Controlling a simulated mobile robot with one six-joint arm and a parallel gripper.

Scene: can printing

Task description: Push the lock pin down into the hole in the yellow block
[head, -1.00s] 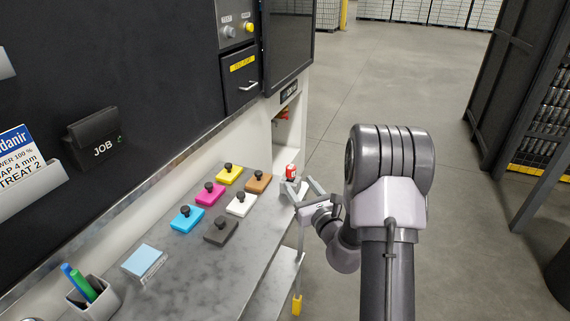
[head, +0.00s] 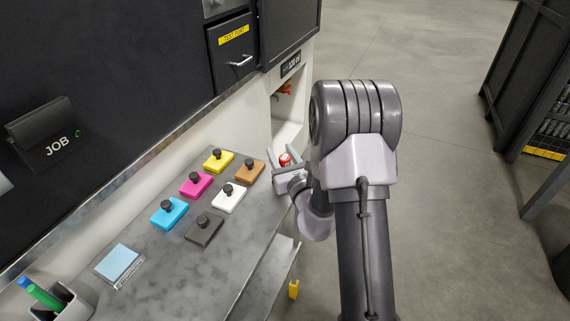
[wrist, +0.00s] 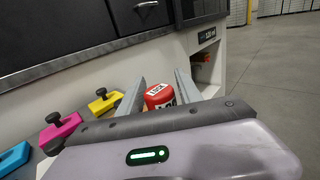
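A yellow block (head: 212,166) with a black knob on top lies at the far end of the grey counter; it also shows in the wrist view (wrist: 97,107). My gripper (head: 289,152) is beyond the counter's right side, to the right of the block and apart from it. Its two grey fingers are spread. A small red piece with a white label (head: 285,160) shows between them, with a gap on each side in the head view. It is also between the fingers in the wrist view (wrist: 158,96).
Magenta (head: 196,185), blue (head: 169,213), brown (head: 249,173), white (head: 230,200) and dark grey (head: 204,230) knobbed blocks lie on the counter. A pen cup (head: 62,306) stands at near left. A dark cabinet wall borders the left. Open floor lies right.

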